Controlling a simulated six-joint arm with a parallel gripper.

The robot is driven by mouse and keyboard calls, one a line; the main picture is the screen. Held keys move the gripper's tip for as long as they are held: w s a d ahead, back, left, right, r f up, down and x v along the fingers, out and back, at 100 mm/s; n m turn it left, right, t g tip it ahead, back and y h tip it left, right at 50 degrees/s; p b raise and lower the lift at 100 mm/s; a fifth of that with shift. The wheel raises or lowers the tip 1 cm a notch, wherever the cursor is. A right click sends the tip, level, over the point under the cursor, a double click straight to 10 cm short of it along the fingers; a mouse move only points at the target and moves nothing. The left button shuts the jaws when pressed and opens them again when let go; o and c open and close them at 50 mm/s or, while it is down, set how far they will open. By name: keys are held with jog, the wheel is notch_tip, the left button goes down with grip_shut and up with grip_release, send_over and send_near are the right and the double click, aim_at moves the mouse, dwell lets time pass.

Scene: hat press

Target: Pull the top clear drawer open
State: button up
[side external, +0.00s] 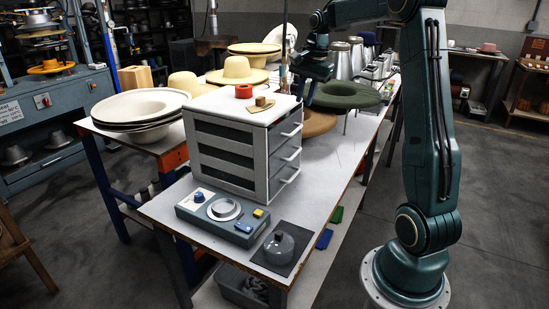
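A white drawer cabinet (228,118) with dark side panels stands on the table. Its stacked drawers face right, each with a pale bar handle. The top drawer's handle (292,130) is just under the cabinet top, and the top drawer looks closed. The drawer fronts look grey from here, and I cannot tell whether they are clear. My gripper (305,98) points down beyond the cabinet's back right corner, higher than the top handle and apart from it. Its fingers are small and dark, so their opening is unclear. I see nothing held in it.
A red ring (243,91) and a small tan hat-shaped piece (261,104) lie on the cabinet. A green hat (347,95) and a brown one (319,122) are right of it. A control box (222,211) and a dark weight (280,247) sit in front.

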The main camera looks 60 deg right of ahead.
aim_at(297, 129)
jog(key=f, duration=0.3)
jog(key=w+f, duration=0.1)
jog(key=f, duration=0.5)
jog(key=shift+w, duration=0.3)
jog(key=shift+c, duration=0.5)
grip_shut()
